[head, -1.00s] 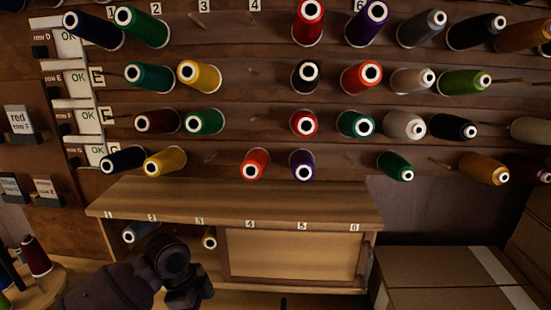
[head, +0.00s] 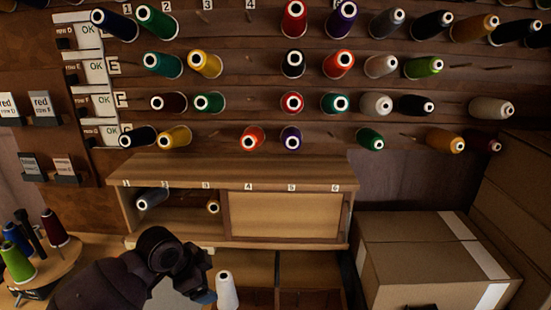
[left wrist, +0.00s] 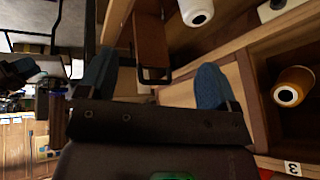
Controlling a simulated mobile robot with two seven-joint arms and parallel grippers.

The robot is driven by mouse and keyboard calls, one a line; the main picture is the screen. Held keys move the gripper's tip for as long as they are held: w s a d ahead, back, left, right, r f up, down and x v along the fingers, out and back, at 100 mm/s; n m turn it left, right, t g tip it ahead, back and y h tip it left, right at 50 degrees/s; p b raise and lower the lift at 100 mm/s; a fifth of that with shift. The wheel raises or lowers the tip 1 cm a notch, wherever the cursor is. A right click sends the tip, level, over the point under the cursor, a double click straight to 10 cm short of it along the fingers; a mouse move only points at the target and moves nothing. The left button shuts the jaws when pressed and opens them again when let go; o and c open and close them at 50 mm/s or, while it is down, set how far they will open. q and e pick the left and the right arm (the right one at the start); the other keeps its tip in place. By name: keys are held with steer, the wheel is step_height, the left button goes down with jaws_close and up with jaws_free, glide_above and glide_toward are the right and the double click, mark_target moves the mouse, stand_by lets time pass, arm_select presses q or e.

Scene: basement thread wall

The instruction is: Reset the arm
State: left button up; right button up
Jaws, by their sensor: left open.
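My left gripper (head: 203,291) shows at the lower middle of the head view, in front of the cabinet. In the left wrist view its two blue fingertips (left wrist: 152,84) stand wide apart with nothing held between them. A white spool (head: 227,290) stands just right of the gripper in the head view. It also shows at the top of the left wrist view (left wrist: 196,12), outside the fingers. My right gripper is not in view.
Cardboard boxes (head: 400,255) stand at right, a round spool stand (head: 50,268) at left. Thread spools fill the wall.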

arm_select(q)
steer(key=w+r+n+t+h, duration=0.1)
steer(key=w+r+n+t, duration=0.15)
steer(key=n+t, duration=0.35)
steer(key=s+a+f+n+t+y+b, duration=0.1)
steer(key=s+a+f, duration=0.4)
steer(key=s+f, duration=0.5)
steer(key=s+a+f+n+y+b, duration=0.1)
steer(key=s+a+f+n+y, duration=0.3)
steer(key=s+f, duration=0.6)
steer(key=s+a+n, duration=0.2)
steer(key=s, duration=0.4)
steer(key=shift+a+f+n+t, duration=0.2)
steer(key=shift+f+n+t, duration=0.1)
steer(key=shift+t, duration=0.1)
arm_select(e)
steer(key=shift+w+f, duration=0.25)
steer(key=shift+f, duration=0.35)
